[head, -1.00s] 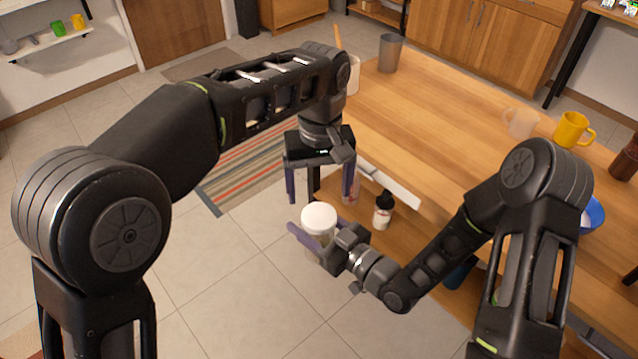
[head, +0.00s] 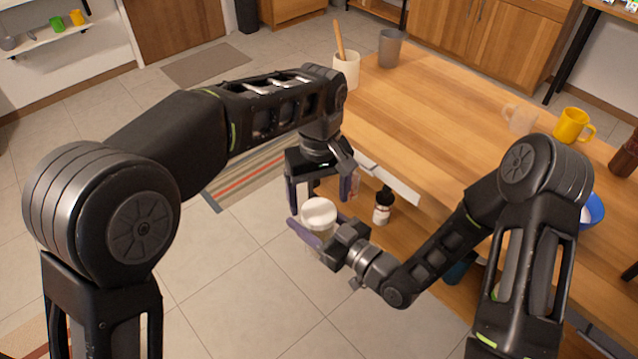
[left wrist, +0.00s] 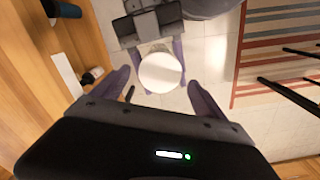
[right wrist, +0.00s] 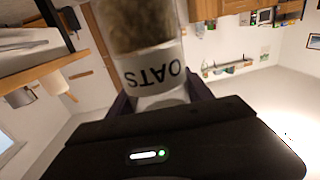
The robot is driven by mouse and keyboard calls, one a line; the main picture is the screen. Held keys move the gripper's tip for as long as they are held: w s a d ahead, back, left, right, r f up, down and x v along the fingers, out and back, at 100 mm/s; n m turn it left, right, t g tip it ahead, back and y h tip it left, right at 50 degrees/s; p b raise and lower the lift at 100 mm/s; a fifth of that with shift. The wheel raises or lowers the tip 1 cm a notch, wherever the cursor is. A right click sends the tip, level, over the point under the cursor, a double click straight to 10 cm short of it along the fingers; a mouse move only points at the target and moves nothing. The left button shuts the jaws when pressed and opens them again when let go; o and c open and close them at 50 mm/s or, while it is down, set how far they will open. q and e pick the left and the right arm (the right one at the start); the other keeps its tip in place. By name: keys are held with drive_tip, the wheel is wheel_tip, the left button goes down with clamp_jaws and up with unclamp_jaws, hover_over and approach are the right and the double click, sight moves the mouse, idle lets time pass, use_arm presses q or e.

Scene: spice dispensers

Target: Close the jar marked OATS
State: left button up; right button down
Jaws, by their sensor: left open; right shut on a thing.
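The clear jar marked OATS (right wrist: 152,78) is held off the floor by my right gripper (head: 316,240), which is shut around its body. In the right wrist view its label appears upside down, with brown contents beyond it. A round white lid (head: 319,211) is at the jar's top; I cannot tell whether it is fully seated. My left gripper (head: 322,192) points down over the jar, open. In the left wrist view the lid (left wrist: 161,72) lies between and slightly beyond the left fingertips (left wrist: 160,82), with gaps at both sides.
A wooden table (head: 430,110) stands to the right, its open drawer (head: 390,180) close to my left gripper. A small white bottle with a black cap (head: 382,207) stands beside the grippers. A utensil pot (head: 346,70) and grey cup (head: 390,48) stand at the table's far end.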

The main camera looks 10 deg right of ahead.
sight(319, 210)
use_arm(q)
drive_tip(key=shift+f, duration=1.75)
drive_tip(key=shift+c, duration=0.5)
drive_tip(key=c, duration=1.4)
drive_tip(key=shift+o, duration=0.2)
drive_tip(key=m, duration=1.1)
drive_tip(key=o, duration=1.5)
drive_tip(key=shift+o, duration=0.2)
